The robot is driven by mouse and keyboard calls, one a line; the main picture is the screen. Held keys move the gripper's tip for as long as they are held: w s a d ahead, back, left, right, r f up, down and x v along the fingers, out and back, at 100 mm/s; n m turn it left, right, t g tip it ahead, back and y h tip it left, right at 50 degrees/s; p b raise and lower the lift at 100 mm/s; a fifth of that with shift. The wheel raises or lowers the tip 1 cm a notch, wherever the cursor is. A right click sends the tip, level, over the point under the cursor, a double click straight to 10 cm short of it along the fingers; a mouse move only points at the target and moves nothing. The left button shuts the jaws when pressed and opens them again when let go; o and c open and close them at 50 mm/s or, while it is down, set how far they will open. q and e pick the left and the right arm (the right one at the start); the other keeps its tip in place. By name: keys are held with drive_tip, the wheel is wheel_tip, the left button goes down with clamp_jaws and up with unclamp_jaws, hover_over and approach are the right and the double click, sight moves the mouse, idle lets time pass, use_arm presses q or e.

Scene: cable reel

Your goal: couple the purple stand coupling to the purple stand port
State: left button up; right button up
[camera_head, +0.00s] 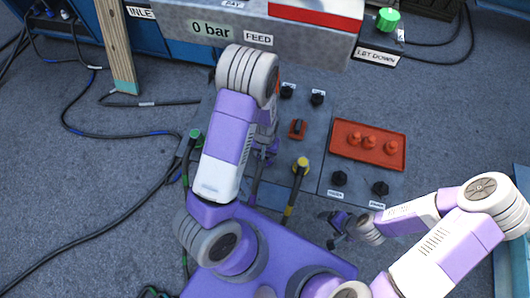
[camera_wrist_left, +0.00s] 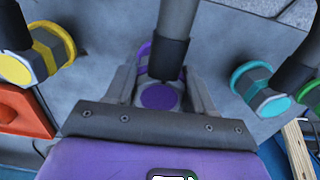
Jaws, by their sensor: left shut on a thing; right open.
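The purple stand coupling (camera_wrist_left: 158,96) shows in the left wrist view as a grey body with a purple ring and a purple round face, with a dark-ended grey hose rising from it. My left gripper (camera_wrist_left: 162,78) is shut on it, one finger on each side. In the head view my left gripper (camera_head: 264,150) is over the grey panel, largely hidden by my own arm. My right gripper (camera_head: 338,232) is open and empty, low beside the panel's front edge. I cannot make out the purple stand port in either view.
A yellow coupling (camera_wrist_left: 38,62) stands close on one side; teal (camera_wrist_left: 258,90) and green couplings are on the other. The panel holds an orange switch (camera_head: 297,129), black knobs and a red tray (camera_head: 368,145). A wooden post (camera_head: 117,45) and the FEED unit (camera_head: 285,38) stand behind. Cables cross the floor at left.

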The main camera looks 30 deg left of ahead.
use_arm(q)
drive_tip(key=shift+f+b, duration=0.35)
drive_tip(key=shift+f, duration=0.05)
drive_tip(key=o, duration=1.2)
drive_tip(key=shift+o, duration=0.2)
drive_tip(key=shift+r+p, duration=1.35)
drive_tip(key=shift+r, duration=2.4)
